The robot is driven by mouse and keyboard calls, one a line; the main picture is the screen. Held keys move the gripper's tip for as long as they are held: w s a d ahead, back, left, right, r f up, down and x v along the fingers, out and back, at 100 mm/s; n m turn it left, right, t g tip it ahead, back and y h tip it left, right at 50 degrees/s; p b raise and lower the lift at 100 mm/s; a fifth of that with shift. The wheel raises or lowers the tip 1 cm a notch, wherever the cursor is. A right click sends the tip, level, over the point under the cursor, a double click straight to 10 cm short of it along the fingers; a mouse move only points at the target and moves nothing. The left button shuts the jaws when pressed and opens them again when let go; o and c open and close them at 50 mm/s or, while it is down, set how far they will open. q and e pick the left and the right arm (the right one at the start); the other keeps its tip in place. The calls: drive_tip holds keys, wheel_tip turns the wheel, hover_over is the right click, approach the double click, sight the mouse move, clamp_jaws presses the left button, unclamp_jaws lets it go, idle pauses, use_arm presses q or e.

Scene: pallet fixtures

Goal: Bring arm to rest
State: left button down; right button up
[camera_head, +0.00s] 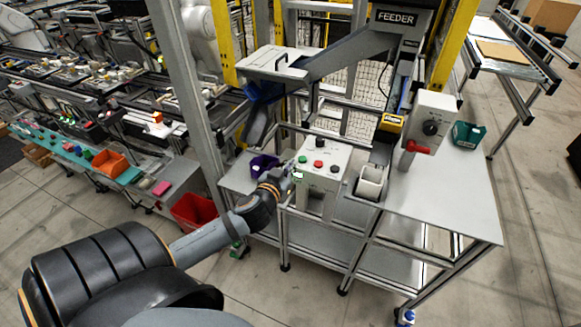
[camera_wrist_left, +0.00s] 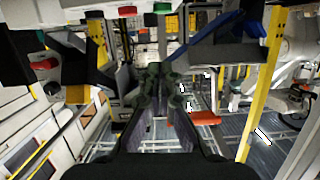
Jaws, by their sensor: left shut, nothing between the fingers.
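My left arm reaches in from the lower left in the head view. Its gripper (camera_head: 291,172) is at the left edge of the white button box (camera_head: 330,160), close to the green button. I cannot tell whether it touches the box. In the left wrist view the dark fingers (camera_wrist_left: 156,78) are together with nothing between them. The button box shows along the top of that view (camera_wrist_left: 100,18), with a red and a green button. My right gripper is not in view.
A purple bin (camera_head: 263,166) sits left of the gripper on the workbench. A metal post (camera_head: 185,90) stands close to my arm. A red bin (camera_head: 194,210) is below left. A switch box with a red handle (camera_head: 418,148) stands right. The bench top (camera_head: 450,195) is clear at right.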

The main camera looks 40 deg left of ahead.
use_arm(q)
drive_tip(key=shift+w, duration=0.1)
idle(0.6)
drive_tip(key=s+a+f+g, duration=0.2)
drive_tip(key=s+f, duration=0.1)
drive_tip(key=f, duration=0.8)
drive_tip(key=s+a+f+g, duration=0.3)
drive_tip(key=s+f, duration=0.1)
drive_tip(key=f, duration=0.7)
drive_tip(key=s+a+f+g, duration=0.2)
drive_tip(key=s+f, duration=0.1)
drive_tip(key=f, duration=0.8)
drive_tip(key=s+d+f+m+g+h, duration=0.1)
drive_tip(key=s+d+f+g, duration=0.1)
drive_tip(key=s+f, duration=0.55)
drive_tip(key=s+d+f+m+g, duration=0.1)
drive_tip(key=s+d+f+g, duration=0.15)
drive_tip(key=s+f, duration=0.5)
drive_tip(key=s+d+f+g+h, duration=0.1)
drive_tip(key=s+d+f, duration=0.2)
drive_tip(key=s, duration=0.4)
drive_tip(key=s+d+f+g, duration=0.1)
drive_tip(key=s+d+f, duration=0.3)
drive_tip(key=s, duration=0.4)
drive_tip(key=shift+d+f+m+h, duration=0.15)
drive_tip(key=shift+d+m+h, duration=0.2)
drive_tip(key=shift+d, duration=0.35)
drive_tip(key=shift+s, duration=0.1)
